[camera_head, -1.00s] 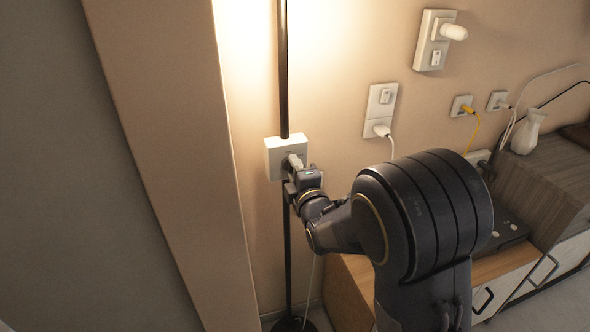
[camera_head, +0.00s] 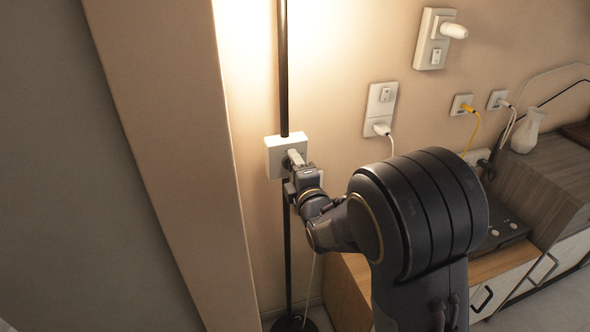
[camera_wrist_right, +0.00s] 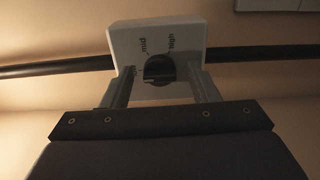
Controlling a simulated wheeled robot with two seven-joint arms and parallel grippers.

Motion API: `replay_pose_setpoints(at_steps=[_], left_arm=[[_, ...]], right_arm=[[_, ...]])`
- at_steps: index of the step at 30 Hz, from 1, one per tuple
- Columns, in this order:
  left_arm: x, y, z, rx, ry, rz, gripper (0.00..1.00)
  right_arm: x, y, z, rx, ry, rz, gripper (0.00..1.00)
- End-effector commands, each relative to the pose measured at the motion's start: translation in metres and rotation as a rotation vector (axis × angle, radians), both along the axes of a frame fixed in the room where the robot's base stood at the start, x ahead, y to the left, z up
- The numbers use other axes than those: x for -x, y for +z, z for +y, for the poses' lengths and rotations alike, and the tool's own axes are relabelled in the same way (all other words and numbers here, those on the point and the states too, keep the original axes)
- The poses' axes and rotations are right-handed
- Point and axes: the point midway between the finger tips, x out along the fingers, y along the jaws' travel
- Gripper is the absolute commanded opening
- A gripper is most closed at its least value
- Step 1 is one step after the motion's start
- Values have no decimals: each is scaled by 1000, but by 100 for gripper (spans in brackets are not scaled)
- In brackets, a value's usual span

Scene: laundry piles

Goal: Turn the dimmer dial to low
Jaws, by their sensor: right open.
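The dimmer box (camera_head: 279,157) is a white square unit on the wall in front of the black lamp pole. In the right wrist view its round black dial (camera_wrist_right: 158,69) sits between the fingers of my right gripper (camera_wrist_right: 165,88). The labels "mid" and "high" show above the dial; another at its left is partly hidden by a finger. I cannot tell where the dial points. My right gripper also shows in the head view (camera_head: 298,158), with its fingertips close to the box. It is open, one finger on each side of the dial; contact is unclear. My left gripper is not in view.
The black lamp pole (camera_head: 284,70) runs upright, and the wall near it is brightly lit. A wall plate with a white plug (camera_head: 381,112) is at the right. A wooden cabinet (camera_head: 500,262) with a white vase (camera_head: 528,131) stands at the lower right. A wall corner is at the left.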

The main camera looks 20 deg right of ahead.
Motion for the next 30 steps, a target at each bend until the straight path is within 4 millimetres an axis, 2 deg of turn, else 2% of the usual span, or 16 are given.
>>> replay_pose_setpoints(at_steps=[4, 7, 15, 19, 30], left_arm=[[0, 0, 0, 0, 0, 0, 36], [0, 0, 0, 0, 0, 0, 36], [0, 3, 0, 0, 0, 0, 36], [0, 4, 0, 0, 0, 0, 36], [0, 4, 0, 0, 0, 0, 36]], right_arm=[[2, 1, 0, -1, 0, -1, 55], [11, 1, 0, -3, 0, -1, 55], [56, 1, -2, -4, 1, 0, 55], [72, 1, -2, -2, 1, 0, 55], [78, 0, -3, 0, 0, 0, 55]])
